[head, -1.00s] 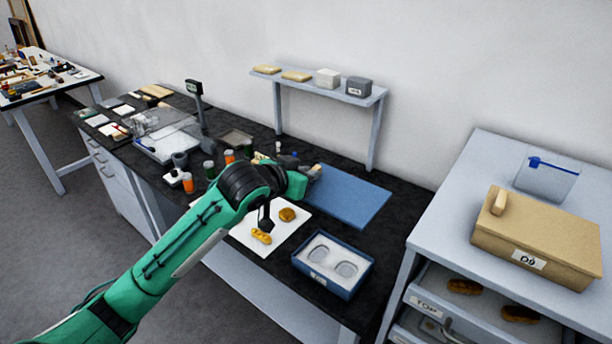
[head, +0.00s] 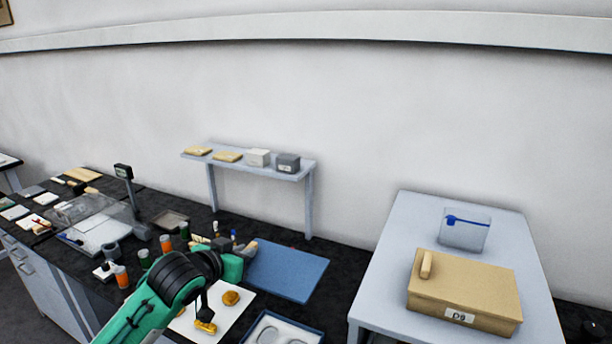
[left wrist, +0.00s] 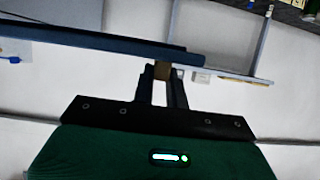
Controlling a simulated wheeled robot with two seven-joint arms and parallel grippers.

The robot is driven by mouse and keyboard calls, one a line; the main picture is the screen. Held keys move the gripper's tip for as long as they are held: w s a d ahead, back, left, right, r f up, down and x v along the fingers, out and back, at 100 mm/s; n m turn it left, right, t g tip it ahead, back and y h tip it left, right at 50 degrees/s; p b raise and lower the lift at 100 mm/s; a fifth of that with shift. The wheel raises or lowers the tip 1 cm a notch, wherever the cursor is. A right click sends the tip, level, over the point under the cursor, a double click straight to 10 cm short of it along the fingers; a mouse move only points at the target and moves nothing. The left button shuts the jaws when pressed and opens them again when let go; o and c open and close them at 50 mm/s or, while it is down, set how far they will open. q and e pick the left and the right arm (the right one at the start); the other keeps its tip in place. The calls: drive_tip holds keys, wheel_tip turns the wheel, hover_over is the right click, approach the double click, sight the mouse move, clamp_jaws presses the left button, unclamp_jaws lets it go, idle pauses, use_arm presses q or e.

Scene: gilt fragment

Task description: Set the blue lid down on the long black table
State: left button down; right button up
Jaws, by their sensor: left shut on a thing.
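The blue lid (head: 290,272) is a flat blue panel over the right part of the long black table (head: 140,207). My left gripper (head: 249,248) is at the lid's left edge, shut on its small tan handle. In the left wrist view the fingers (left wrist: 163,88) close around the tan handle, with the lid (left wrist: 100,40) seen nearly edge-on beyond them. I cannot tell whether the lid touches the tabletop or hangs just above it. My right gripper is not in view.
A white sheet (head: 238,312) with golden pieces and an open blue box (head: 256,328) lie in front of the lid. Bottles and jars crowd left of my gripper. A small shelf (head: 250,166) stands behind. A grey table (head: 385,285) with a tan box (head: 465,283) is at right.

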use_arm(q)
drive_tip(key=s+a+f+n+y, duration=0.1)
drive_tip(key=s+f+n+y, duration=0.1)
drive_tip(key=s+f, duration=0.4)
drive_tip(key=s+f+n+y, duration=0.1)
drive_tip(key=s+f+y, duration=0.1)
drive_tip(key=s+f, duration=0.5)
drive_tip(key=s, duration=0.6)
drive_tip(key=shift+a+f+n+t, duration=0.15)
drive_tip(key=shift+a+n+t, duration=0.2)
drive_tip(key=shift+n+t, duration=0.05)
drive_tip(key=shift+s, duration=0.1)
